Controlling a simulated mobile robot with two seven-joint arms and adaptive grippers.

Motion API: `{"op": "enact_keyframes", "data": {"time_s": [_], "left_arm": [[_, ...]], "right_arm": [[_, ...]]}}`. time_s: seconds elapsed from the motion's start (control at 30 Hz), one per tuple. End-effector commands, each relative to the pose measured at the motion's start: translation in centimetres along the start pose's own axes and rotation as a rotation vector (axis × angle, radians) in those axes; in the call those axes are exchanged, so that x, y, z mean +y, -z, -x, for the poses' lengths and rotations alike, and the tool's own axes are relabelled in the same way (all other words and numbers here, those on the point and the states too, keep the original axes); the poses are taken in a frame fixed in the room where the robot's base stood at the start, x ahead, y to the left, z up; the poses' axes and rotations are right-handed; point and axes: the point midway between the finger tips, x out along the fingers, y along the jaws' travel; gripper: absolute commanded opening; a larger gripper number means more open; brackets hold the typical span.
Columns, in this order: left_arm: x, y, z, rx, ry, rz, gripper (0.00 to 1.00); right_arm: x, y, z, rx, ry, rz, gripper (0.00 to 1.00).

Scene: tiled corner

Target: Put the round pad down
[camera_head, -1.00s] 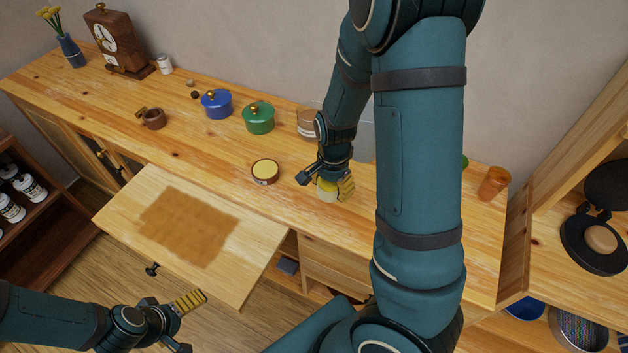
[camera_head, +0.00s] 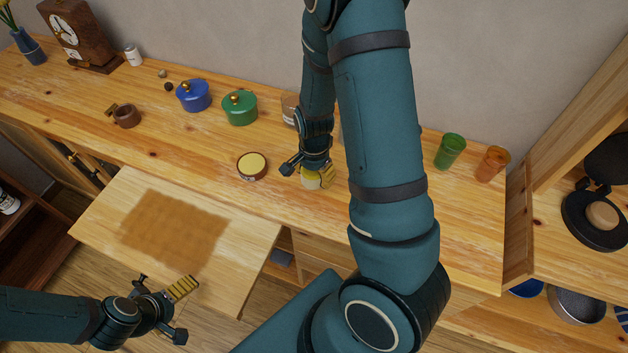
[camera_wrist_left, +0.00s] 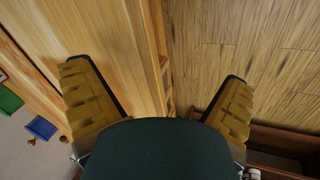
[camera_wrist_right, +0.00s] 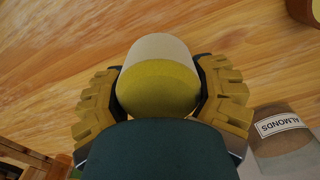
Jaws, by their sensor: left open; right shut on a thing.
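My right gripper (camera_head: 309,174) is shut on the round pad (camera_head: 311,183), a short pale cylinder with a yellow face. The pad also shows between the fingers in the right wrist view (camera_wrist_right: 158,75). It is over the wooden counter, to the right of a round tin (camera_head: 252,167) with a yellow top; I cannot tell whether it touches the wood. My left gripper (camera_head: 183,310) is open and empty in front of the pull-out board (camera_head: 105,205), which bears a darker brown patch. Both left fingers stand apart in the left wrist view (camera_wrist_left: 160,85).
A blue pot (camera_head: 194,97), a green pot (camera_head: 240,109) and a brown mug (camera_head: 126,117) stand behind. The almonds jar (camera_wrist_right: 285,135) is near the right gripper. Green (camera_head: 450,152) and orange (camera_head: 492,164) cups stand right. Counter between the tin and the board is bare.

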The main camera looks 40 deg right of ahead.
Motion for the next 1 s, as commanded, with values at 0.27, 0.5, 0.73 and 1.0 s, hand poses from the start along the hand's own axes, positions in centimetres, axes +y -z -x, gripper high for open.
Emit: {"op": "enact_keyframes", "data": {"time_s": [0.27, 0.5, 0.73, 1.0], "left_arm": [[-0.3, -0.2, -0.8, -0.002, 0.001, -0.001, 1.00], [-0.3, -0.2, -0.9, -0.002, 0.001, -0.001, 1.00], [-0.3, -0.2, -0.9, -0.004, 0.001, -0.001, 1.00], [-0.2, -0.1, -0.7, -0.002, 0.001, -0.001, 1.00]], "right_arm": [[0.0, 0.0, -3.0, 0.000, -0.001, -0.001, 0.25], [0.0, 0.0, -3.0, 0.000, 0.000, 0.000, 0.25], [0.0, 0.0, -3.1, 0.000, -0.001, 0.000, 1.00], [0.0, 0.0, -2.8, 0.000, 0.000, 0.000, 1.00]]}}
